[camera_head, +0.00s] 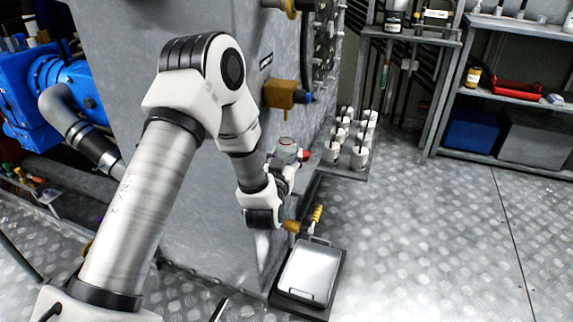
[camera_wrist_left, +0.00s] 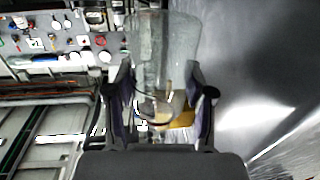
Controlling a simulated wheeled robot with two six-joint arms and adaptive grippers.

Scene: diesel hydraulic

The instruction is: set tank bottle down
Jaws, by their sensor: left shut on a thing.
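My left gripper (camera_head: 285,165) is shut on a clear, see-through bottle (camera_head: 287,148), close beside the large grey tank wall (camera_head: 150,110). In the left wrist view the bottle (camera_wrist_left: 165,60) stands up between the two dark fingers (camera_wrist_left: 160,105). Part of its lower end is hidden by the gripper, and a yellow part shows through and behind it. In the head view, a brass valve (camera_head: 280,93) with a blue end sticks out of the tank above the bottle. My right gripper is not in view.
A pale metal tray (camera_head: 312,270) on a dark base lies on the floor below the gripper. Several white bottles (camera_head: 350,140) stand on a low platform behind. Shelves (camera_head: 520,100) stand at the back right. The tread-plate floor (camera_head: 450,240) at right is clear.

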